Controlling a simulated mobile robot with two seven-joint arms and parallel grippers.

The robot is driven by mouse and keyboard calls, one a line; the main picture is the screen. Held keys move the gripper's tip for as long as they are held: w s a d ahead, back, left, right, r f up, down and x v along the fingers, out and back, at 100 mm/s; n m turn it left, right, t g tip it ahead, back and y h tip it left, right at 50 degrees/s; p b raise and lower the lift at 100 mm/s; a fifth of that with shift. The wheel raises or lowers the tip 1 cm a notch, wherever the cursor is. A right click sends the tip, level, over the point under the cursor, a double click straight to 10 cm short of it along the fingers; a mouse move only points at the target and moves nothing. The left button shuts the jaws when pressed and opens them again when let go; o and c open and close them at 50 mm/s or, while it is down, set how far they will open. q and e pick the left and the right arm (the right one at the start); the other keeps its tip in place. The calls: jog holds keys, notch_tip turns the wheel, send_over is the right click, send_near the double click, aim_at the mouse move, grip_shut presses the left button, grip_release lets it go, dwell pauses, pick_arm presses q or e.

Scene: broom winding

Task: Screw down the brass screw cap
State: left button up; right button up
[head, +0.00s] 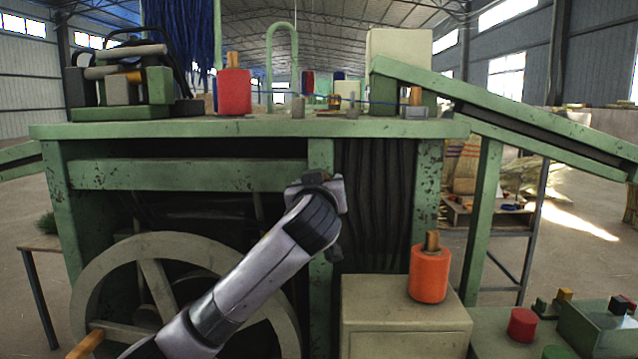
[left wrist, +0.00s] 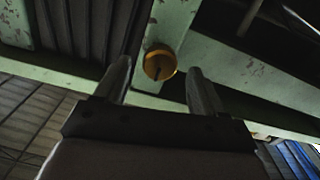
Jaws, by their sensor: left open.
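The brass screw cap (left wrist: 160,63) shows in the left wrist view as a round golden disc with a dark slot, on a green post of the machine frame (left wrist: 172,22). My left gripper (left wrist: 159,72) is open, with one finger on each side of the cap in the picture. Gaps show between the cap and both fingers; I cannot tell the depth between them. In the head view my left arm reaches up from the bottom, and its gripper (head: 322,183) is in front of the middle green post (head: 320,155). The cap cannot be made out there. My right gripper is out of view.
A green machine table (head: 250,130) spans the scene, with a red spool (head: 234,92) on top. A large wheel (head: 180,245) stands behind my arm. An orange spool (head: 429,275) sits on a beige box (head: 405,315) to the right. A sloping green chute (head: 500,105) runs off right.

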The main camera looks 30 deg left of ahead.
pick_arm(q)
jog(key=shift+x, duration=0.9)
jog(key=c, duration=1.1)
jog(key=shift+o, duration=0.2)
